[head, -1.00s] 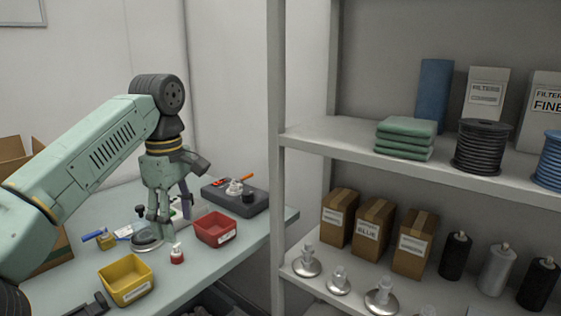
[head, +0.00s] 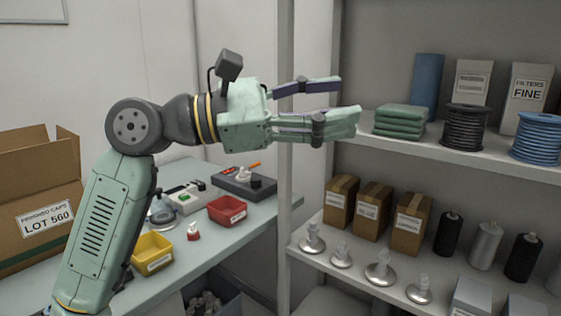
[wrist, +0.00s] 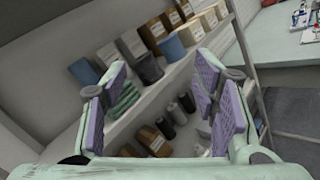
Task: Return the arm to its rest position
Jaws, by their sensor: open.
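My gripper (head: 345,103) is raised above the bench and points right, toward the shelf unit, in the head view. Its fingers are spread apart with nothing between them. In the wrist view the purple finger pads (wrist: 160,100) stand wide apart, with the shelves seen between them. My arm rises from the lower left and bends at a high joint. From the head view, the fingertips appear in front of the shelf post and near the green folded cloths (head: 400,121); I cannot tell the exact gap.
The bench (head: 215,245) holds a yellow bin (head: 153,254), a red bin (head: 227,211), a dark tray (head: 240,184) and a small red-and-white bottle (head: 193,232). A carton (head: 40,200) stands at left. The shelf unit (head: 450,150) at right carries spools, boxes and bottles.

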